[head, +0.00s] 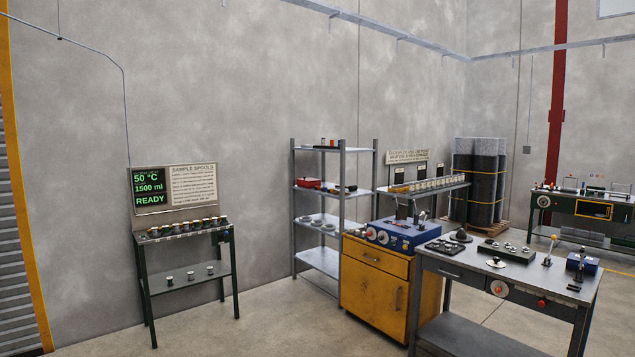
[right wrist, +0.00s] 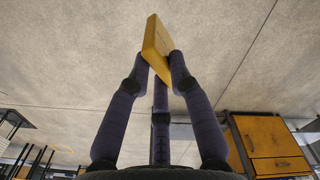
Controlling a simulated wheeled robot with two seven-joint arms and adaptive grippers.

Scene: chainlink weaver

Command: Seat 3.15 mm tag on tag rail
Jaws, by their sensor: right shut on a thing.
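My right gripper (right wrist: 161,68) is shut on a flat yellow tag (right wrist: 155,38) in the right wrist view. The tag is pinched at its lower part between the fingertips and tilted, with its upper part free. No writing on it can be read. Bare concrete shows behind the tag, and nothing touches it except my fingers. Neither gripper shows in the head view. I cannot pick out the tag rail with certainty. A dark green stand (head: 146,290) at the left carries a row of spools (head: 187,228) with small light labels along its front edge.
A screen (head: 150,190) on the stand reads 50 °C, 1500 ml, READY. Grey shelves (head: 345,148), a yellow cabinet (head: 374,285) with a blue device (head: 402,235), and a grey workbench (head: 545,276) stand to the right. Open floor lies between stand and cabinet.

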